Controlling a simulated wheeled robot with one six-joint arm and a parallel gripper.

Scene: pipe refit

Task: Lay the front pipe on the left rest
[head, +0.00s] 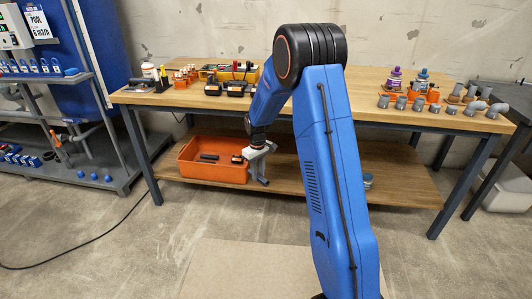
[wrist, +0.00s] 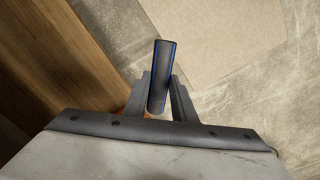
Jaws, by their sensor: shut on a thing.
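My gripper (head: 262,180) hangs below the tabletop level at the right end of the orange crate, its fingers pointing down. In the wrist view my gripper (wrist: 160,85) is shut on a dark bar (wrist: 161,72) with blue long edges. The bar shows between the two grey fingers, clear of the floor behind it. I cannot tell whether this bar is the front pipe. Grey pipework (head: 82,138) shows on the blue rack at the left. I cannot pick out the left rest for sure.
The wooden workbench (head: 300,98) holds tools, black-and-yellow items and several grey fittings (head: 400,103). The orange crate (head: 215,172) with dark pieces stands on its lower shelf (head: 390,185). The left rack (head: 60,172) carries several blue fittings. A cable (head: 100,238) crosses the floor.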

